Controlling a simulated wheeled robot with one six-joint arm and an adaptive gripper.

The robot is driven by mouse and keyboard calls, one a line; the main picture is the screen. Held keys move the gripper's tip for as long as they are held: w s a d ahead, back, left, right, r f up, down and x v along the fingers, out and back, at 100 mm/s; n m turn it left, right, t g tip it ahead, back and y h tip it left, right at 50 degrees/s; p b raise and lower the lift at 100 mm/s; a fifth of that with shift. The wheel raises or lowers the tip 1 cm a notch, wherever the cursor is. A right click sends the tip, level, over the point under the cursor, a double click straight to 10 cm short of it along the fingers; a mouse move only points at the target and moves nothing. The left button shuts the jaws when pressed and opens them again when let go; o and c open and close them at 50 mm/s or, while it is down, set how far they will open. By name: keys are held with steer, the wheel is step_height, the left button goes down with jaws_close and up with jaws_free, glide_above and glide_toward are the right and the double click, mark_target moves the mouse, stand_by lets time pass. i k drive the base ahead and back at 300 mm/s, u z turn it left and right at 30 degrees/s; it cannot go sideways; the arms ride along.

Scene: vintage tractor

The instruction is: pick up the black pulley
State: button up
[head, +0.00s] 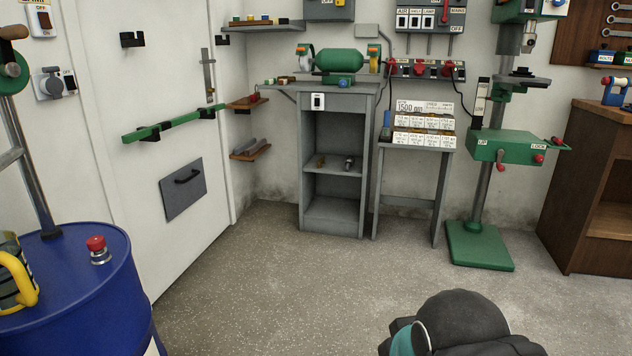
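I cannot make out a black pulley with certainty in the head view. A small dark item (349,163) lies on the middle shelf of the grey cabinet (335,212), with a small brownish item (321,161) left of it; both are too small to identify. Part of my own arm, black with a teal band, shows at the bottom edge right of centre. My gripper's fingers are not in view.
A blue drum (75,290) with a red-topped item (97,250) stands at left. A green bench grinder (338,60) tops the cabinet. A label-covered stand (410,170), green drill press (480,245) and brown cabinet (575,230) stand at right. The middle floor is clear.

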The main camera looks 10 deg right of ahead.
mark_target(523, 70)
steer(key=u, duration=0.05)
steer(key=i, duration=1.95)
steer(key=z, duration=0.8)
steer(key=i, duration=1.8)
steer(key=z, duration=0.9)
